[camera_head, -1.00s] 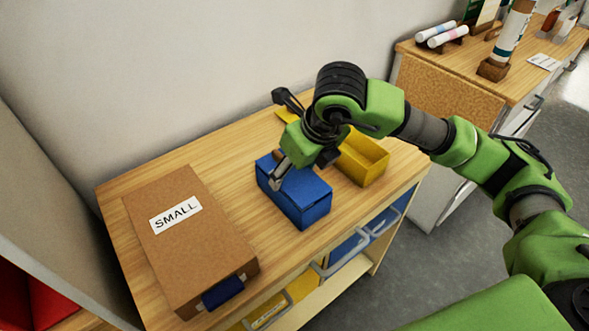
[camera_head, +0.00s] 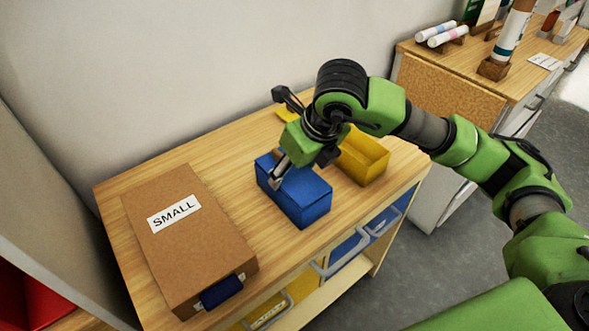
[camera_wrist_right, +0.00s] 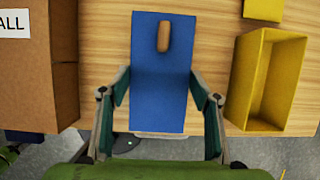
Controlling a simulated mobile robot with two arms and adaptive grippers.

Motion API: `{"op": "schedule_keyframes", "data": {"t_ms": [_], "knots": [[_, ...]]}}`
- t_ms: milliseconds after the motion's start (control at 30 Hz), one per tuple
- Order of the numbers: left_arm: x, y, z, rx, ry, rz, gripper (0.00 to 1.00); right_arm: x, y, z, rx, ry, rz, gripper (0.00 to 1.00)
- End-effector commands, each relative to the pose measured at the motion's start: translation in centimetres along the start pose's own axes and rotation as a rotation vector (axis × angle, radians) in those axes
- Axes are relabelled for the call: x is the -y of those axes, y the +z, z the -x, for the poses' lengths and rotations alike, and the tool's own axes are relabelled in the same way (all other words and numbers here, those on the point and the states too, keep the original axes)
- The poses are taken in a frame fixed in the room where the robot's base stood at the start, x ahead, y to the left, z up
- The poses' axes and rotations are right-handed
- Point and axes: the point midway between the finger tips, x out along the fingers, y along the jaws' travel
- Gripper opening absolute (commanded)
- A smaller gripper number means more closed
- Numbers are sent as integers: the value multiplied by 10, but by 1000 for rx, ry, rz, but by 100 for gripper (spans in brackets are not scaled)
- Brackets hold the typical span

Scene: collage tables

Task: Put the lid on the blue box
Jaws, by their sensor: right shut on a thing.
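The blue box (camera_head: 308,212) stands on the wooden table. Its blue lid (camera_wrist_right: 160,90), with a small wooden handle (camera_wrist_right: 164,36), lies over its top. In the head view the lid (camera_head: 309,183) looks level with the box; I cannot tell whether it is fully seated. My right gripper (camera_wrist_right: 161,88) is shut on the lid, one finger at each long side. In the head view my right gripper (camera_head: 285,178) reaches down over the box's left part and hides some of the lid. My left gripper is not in view.
An open yellow box (camera_head: 364,160) stands close on the right, with a yellow lid (camera_head: 286,116) behind. A brown carton (camera_head: 188,240) labelled SMALL lies on the left. Bare table (camera_head: 240,185) lies between carton and blue box. The wall is behind.

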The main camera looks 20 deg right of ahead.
Motion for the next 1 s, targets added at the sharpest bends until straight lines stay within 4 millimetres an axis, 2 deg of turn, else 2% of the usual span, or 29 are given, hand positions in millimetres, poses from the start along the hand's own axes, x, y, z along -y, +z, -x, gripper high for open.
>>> {"op": "schedule_keyframes", "data": {"t_ms": [167, 200, 267, 500, 533, 600, 1000], "knots": [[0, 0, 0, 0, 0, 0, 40, -1, -3, -2, -9, 1, 1, 37], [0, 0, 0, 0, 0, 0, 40, -1, -3, -2, -9, 1, 1, 62], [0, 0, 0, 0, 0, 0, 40, -1, -3, -2, -9, 1, 1, 77], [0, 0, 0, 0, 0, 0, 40, 0, -2, -2, -6, 1, 1, 77], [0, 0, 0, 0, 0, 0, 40, 0, -2, -2, -7, 1, 1, 79], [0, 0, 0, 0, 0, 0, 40, 0, -2, -2, -6, 1, 0, 93], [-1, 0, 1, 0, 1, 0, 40, 0, -1, 0, -5, 0, 0, 93]]}}
